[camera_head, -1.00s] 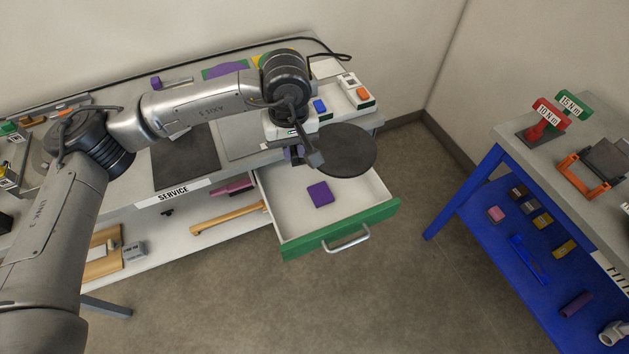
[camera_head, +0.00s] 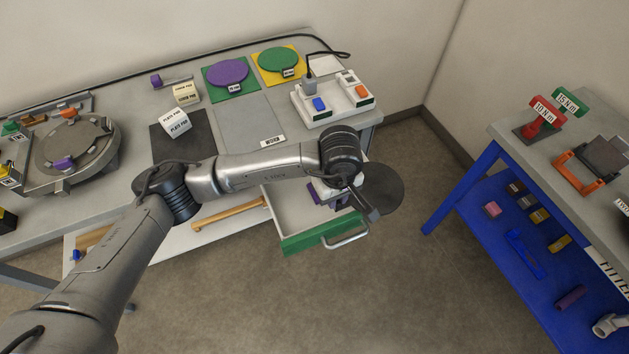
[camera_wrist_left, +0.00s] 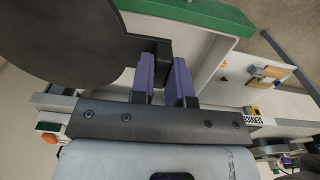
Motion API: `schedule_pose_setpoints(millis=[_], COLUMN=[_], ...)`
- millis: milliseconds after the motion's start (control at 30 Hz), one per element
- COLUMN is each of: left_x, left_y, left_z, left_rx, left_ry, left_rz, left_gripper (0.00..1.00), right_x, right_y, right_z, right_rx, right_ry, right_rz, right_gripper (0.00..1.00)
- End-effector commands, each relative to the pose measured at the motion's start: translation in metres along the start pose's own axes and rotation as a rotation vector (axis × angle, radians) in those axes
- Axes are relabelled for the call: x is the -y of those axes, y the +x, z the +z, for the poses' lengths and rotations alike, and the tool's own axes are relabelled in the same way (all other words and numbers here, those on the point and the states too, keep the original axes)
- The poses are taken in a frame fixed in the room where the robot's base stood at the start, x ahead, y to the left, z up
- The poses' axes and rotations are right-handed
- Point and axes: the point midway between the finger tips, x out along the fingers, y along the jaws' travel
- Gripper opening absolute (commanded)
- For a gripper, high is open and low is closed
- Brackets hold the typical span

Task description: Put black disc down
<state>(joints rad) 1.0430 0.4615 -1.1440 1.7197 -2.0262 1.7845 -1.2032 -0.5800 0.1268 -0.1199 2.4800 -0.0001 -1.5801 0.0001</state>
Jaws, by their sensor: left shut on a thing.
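The black disc (camera_head: 384,190) is a flat, dark, round plate with a short block-like handle. My left gripper (camera_head: 350,203) is shut on that handle, and the disc is held in the air over the right side of the open drawer. In the left wrist view the purple fingers (camera_wrist_left: 165,78) close on the dark handle, and the disc (camera_wrist_left: 65,38) fills the upper left. The green-fronted drawer (camera_head: 305,242) is partly hidden by my left arm. My right gripper is not in view.
The bench carries a bare grey WORK pad (camera_head: 243,122), a dark pad (camera_head: 170,150) with a white block, a purple disc (camera_head: 228,73) on green and a green disc (camera_head: 278,60) on yellow. A blue table (camera_head: 480,180) stands to the right, with floor between.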

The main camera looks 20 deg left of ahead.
Motion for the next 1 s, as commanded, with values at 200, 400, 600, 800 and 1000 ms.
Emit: schedule_pose_setpoints(millis=[200,400,600,800,1000], left_x=[-0.006,-0.004,0.017,0.038,0.052], left_y=[0.004,0.009,0.032,0.055,0.07], left_z=[-0.008,-0.018,-0.048,-0.081,-0.103], left_rx=[0.001,0.001,0.001,0.001,0.001], left_ry=[-0.263,-0.366,-0.386,-0.383,-0.379], left_rz=[-0.002,-0.004,-0.007,-0.005,-0.004], left_gripper=[0.0,0.0,0.0,0.0,0.0], right_x=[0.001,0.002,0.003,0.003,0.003], right_y=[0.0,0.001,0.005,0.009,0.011], right_z=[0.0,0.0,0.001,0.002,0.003], right_rx=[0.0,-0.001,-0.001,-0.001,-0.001], right_ry=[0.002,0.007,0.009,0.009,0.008], right_rz=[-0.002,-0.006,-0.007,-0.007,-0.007], right_gripper=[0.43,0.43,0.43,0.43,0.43])
